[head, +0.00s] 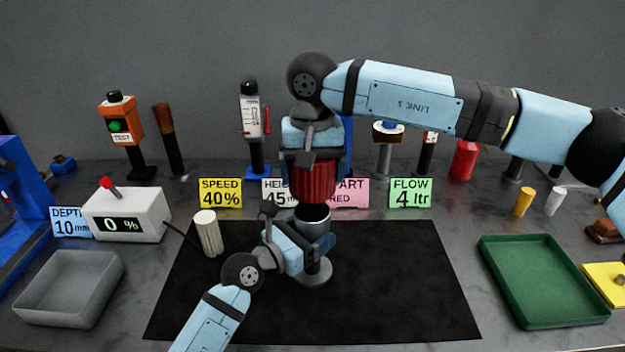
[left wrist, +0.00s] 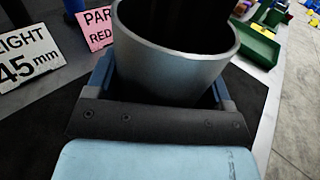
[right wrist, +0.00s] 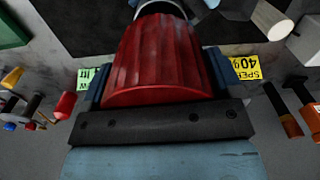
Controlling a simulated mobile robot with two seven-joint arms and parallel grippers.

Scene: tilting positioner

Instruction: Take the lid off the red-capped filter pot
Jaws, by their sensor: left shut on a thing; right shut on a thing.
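The filter pot (head: 319,258) is a grey metal cylinder on a round foot, standing upright on the black mat (head: 410,290). My left gripper (head: 308,248) is shut around its body from the front left; the pot's open rim (left wrist: 180,92) and dark inside show in the left wrist view. The ribbed red cap (head: 311,182) is upright just above the pot, with the dark mouth visible below it. My right gripper (head: 312,168) is shut on the cap from above; the cap (right wrist: 158,60) fills the right wrist view. I cannot tell whether a part hangs below the cap.
A pale cylinder (head: 208,234) stands left of the pot. A grey tray (head: 68,290) is at the left and a green tray (head: 543,285) at the right. Sign cards, including SPEED (head: 220,193) and FLOW (head: 410,193), stand behind the mat. The mat's right side is clear.

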